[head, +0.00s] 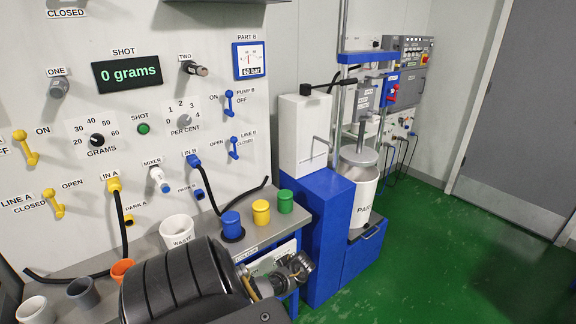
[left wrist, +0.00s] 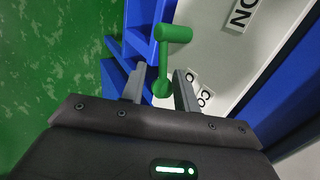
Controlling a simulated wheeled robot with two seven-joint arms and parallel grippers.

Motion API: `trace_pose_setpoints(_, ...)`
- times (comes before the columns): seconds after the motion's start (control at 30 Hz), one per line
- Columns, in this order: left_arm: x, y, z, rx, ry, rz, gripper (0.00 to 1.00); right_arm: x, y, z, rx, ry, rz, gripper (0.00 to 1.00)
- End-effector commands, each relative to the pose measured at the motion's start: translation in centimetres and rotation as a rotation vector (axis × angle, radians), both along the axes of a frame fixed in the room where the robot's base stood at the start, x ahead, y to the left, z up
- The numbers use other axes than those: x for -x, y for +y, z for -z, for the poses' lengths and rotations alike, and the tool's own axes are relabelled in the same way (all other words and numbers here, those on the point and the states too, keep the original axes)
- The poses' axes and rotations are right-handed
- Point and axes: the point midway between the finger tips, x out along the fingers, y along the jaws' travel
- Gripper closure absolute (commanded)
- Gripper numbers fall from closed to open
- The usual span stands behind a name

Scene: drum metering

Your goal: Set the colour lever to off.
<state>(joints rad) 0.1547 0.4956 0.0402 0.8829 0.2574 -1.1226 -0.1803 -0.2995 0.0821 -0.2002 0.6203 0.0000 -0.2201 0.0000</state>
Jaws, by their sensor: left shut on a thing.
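The colour lever (left wrist: 174,33) is green and shows in the left wrist view, with its arm running down to a rounded end. My left gripper (left wrist: 161,88) is shut on that rounded end, one grey finger on each side. The lever stands out from a pale panel with partly cut-off labels, one of large letters beside the lever. In the head view, my left arm reaches over the bench front and hides most of the lever and its panel (head: 244,253). My right gripper is not in view.
Blue (head: 231,222), yellow (head: 261,211) and green (head: 285,201) pots stand on the bench just behind my left arm. The waste cup (head: 178,229) is near too. A blue cabinet (head: 325,230) stands to the right. Green floor is free further right.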

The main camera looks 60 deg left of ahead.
Motion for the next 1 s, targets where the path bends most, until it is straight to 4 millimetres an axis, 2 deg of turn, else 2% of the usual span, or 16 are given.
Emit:
trace_pose_setpoints(0.03, -1.2, -1.1, -1.3, 0.004, -0.017, 0.019, 0.76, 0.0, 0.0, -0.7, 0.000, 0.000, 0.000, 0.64)
trace_pose_setpoints(0.07, -1.4, -1.4, -1.8, 0.004, -0.019, 0.020, 0.76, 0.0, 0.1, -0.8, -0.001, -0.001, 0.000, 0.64)
trace_pose_setpoints(0.3, -1.5, -2.9, -4.3, 0.001, -0.016, 0.014, 0.76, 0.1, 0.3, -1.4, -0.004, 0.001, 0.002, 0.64)
trace_pose_setpoints(0.67, -1.5, -3.3, -4.8, 0.001, -0.014, 0.012, 0.76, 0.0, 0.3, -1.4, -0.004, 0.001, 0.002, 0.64)
trace_pose_setpoints(0.73, -1.5, -3.3, -4.7, 0.002, -0.014, 0.012, 0.81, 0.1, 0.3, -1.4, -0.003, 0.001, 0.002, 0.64)
trace_pose_setpoints(0.8, -1.1, -3.8, -3.8, 0.007, -0.008, 0.024, 0.90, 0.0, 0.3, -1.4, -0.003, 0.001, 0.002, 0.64)
trace_pose_setpoints(0.87, -0.1, -4.9, -1.9, 0.018, 0.001, 0.051, 0.98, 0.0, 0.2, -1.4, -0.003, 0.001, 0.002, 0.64)
trace_pose_setpoints(0.97, 3.0, -8.6, 3.8, 0.060, 0.017, 0.136, 1.00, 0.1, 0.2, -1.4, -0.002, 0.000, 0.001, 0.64)
trace_pose_setpoints(1.0, 4.9, -10.7, 6.5, 0.089, 0.020, 0.179, 1.00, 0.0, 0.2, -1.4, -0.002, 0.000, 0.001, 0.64)
